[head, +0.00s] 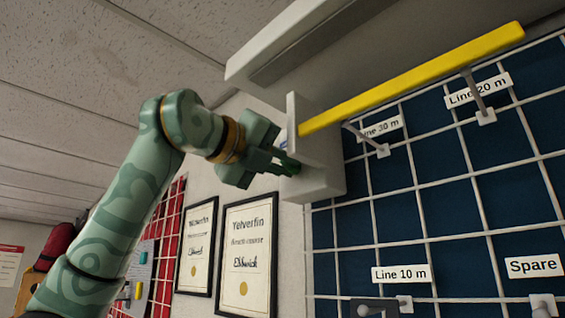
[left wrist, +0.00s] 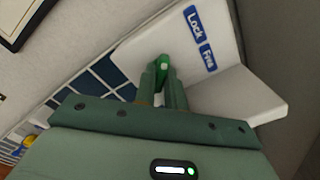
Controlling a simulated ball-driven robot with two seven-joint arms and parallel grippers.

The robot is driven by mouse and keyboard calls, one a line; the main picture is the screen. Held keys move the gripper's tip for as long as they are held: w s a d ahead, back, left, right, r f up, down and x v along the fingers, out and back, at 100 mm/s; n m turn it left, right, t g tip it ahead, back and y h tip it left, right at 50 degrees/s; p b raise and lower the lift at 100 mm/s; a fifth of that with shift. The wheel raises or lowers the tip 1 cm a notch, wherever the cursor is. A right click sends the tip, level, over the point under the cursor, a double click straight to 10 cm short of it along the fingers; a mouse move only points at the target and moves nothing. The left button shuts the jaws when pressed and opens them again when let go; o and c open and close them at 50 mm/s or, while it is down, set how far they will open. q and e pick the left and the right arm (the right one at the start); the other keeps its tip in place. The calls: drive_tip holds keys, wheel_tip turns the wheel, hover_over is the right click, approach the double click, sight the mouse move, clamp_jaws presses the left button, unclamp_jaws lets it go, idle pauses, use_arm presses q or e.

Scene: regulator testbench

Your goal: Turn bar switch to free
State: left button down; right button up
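The bar switch (left wrist: 162,64) is a small bright green piece on a white housing (left wrist: 250,95) with blue Lock (left wrist: 194,20) and Free (left wrist: 207,57) labels to its right. My left gripper (left wrist: 162,75) is at the switch, its two fingers close together on either side of it, apparently shut on it. The fingers hide the lower part of the switch, so I cannot tell which label it points to. In the head view, my left gripper (head: 286,162) reaches the lower left of the white housing (head: 322,177). My right gripper is not in view.
A yellow bar (head: 410,80) extends from the housing in front of a dark blue panel with a white grid (head: 440,190). Hooks with line labels (head: 478,92) stick out there. A white-grey fixture (head: 290,45) is above.

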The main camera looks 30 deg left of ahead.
use_arm(q)
drive_tip(key=shift+m, duration=0.3)
drive_tip(key=m+p, duration=0.1)
drive_tip(key=m, duration=0.2)
drive_tip(key=shift+m+p, duration=0.3)
drive_tip(key=shift+p, duration=0.1)
drive_tip(key=m+p, duration=0.1)
drive_tip(key=m, duration=0.3)
drive_tip(key=shift+a+m+p, duration=0.1)
drive_tip(key=shift+m+p, duration=0.2)
drive_tip(key=m+p, duration=0.1)
drive_tip(key=m, duration=0.3)
drive_tip(key=m+p, duration=0.1)
drive_tip(key=m, duration=0.4)
drive_tip(key=shift+w+p, duration=0.1)
drive_tip(key=shift+p, duration=0.3)
drive_tip(key=c, duration=1.5)
unclamp_jaws()
drive_tip(key=shift+o, duration=0.2)
